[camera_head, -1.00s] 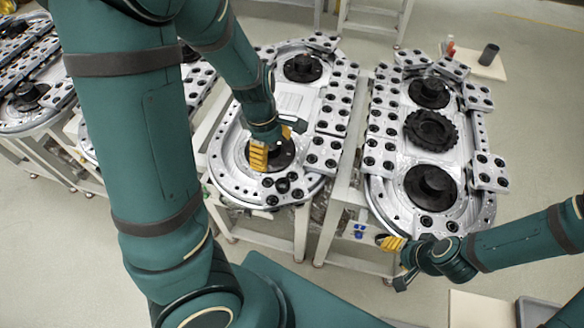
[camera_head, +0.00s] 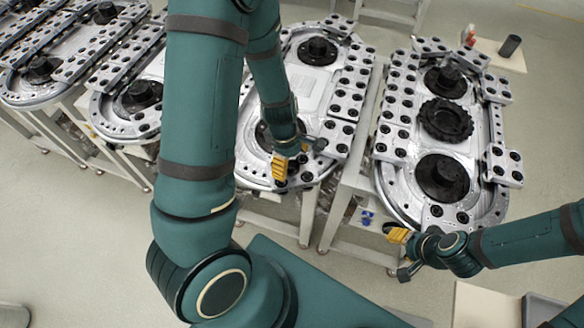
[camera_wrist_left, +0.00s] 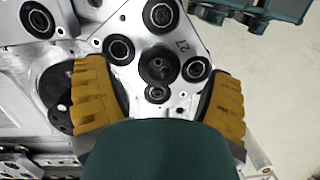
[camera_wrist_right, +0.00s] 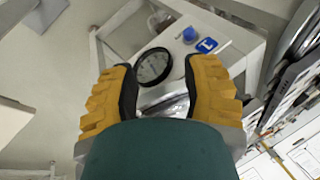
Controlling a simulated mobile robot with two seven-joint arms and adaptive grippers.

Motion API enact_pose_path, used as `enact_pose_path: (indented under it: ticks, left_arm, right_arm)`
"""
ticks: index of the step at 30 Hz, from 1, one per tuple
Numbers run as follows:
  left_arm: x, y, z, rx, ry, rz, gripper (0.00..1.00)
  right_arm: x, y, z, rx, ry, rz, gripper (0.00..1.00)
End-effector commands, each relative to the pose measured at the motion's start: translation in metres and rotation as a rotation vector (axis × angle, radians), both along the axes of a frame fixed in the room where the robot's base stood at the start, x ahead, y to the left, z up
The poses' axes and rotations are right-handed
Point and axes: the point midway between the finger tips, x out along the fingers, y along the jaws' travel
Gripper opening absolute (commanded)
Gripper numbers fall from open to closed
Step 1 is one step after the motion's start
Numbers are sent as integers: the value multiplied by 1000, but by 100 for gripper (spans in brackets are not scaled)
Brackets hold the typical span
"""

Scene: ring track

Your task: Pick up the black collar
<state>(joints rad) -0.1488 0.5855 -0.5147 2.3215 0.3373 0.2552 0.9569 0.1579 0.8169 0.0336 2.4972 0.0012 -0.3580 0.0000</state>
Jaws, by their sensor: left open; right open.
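No part is clearly identifiable as the black collar. Dark round hubs sit on the tracks, such as the front hub (camera_head: 442,178) of the right track, and a dark cylinder (camera_head: 510,46) stands on a small board at the far right. My left gripper (camera_head: 292,160) is open over the front end of the middle track.
The right track (camera_head: 480,212) carries a toothed black wheel (camera_head: 446,120) between its hubs. A red bottle (camera_head: 469,36) stands near the dark cylinder. More tracks stand at the left.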

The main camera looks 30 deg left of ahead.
Motion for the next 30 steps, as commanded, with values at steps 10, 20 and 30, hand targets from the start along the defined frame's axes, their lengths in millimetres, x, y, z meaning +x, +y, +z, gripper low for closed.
enact_pose_path:
  ticks: [10,20,30]
  left_arm:
    - [0,-3,-21,1,-1,-1,82]
    - [0,-3,-21,1,-1,-1,5]
    - [0,-3,-21,1,0,-1,0]
  right_arm:
    - [0,0,-6,0,-1,-1,47]
    - [0,0,-6,0,-1,-1,47]
    - [0,0,-6,0,-1,-1,47]
